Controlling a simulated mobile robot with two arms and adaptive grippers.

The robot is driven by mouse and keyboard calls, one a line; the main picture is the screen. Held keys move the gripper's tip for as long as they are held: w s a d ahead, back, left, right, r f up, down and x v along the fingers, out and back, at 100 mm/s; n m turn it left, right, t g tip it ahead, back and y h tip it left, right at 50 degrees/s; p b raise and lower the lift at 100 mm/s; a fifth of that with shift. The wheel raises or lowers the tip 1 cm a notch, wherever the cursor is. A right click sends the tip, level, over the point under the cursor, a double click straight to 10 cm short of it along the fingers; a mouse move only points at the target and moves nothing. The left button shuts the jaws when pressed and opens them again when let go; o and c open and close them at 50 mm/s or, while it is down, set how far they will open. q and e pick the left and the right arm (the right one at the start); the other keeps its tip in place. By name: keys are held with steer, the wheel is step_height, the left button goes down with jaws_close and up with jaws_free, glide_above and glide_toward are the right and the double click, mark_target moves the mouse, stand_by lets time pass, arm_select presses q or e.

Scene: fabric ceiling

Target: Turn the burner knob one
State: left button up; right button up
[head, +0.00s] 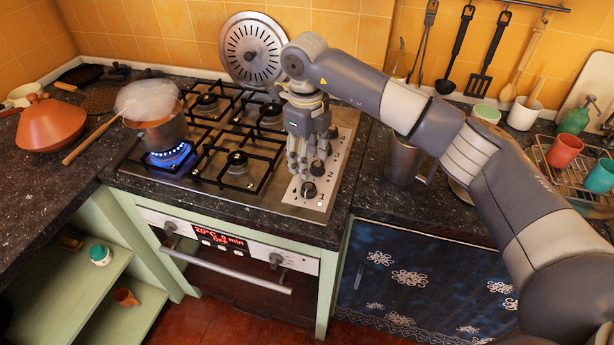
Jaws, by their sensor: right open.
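Burner knob one (308,190) is the black knob nearest the front of the steel hob panel, beside the printed "1". My right gripper (298,172) points down just above and behind this knob, with its fingers open and nothing held. Its fingertips are close to the knob, but I cannot tell whether they touch it. Knob two (317,168) is just behind knob one, next to the right gripper's fingers. More knobs stand farther back, partly hidden by the gripper. The left-front burner has a blue flame (171,155); the others show no flame. My left gripper is not in view.
A steaming pot (163,128) with a long wooden handle sits over the flame. An orange lidded pot (51,126) stands on the left counter. A metal jug (404,160) is right of the hob, and a rack (560,172) with cups is farther right.

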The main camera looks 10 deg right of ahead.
steer(key=p, duration=0.2)
glide_above(309, 186)
steer(key=f, duration=0.5)
steer(key=shift+s+a, duration=0.1)
steer(key=shift+s, duration=0.15)
steer(key=f, duration=0.2)
steer(key=shift+w+f, duration=0.2)
steer(key=shift+f, duration=0.9)
steer(key=shift+c, duration=0.8)
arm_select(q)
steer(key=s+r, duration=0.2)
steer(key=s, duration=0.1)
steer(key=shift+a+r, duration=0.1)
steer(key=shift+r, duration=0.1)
arm_select(e)
steer(key=c, duration=0.9)
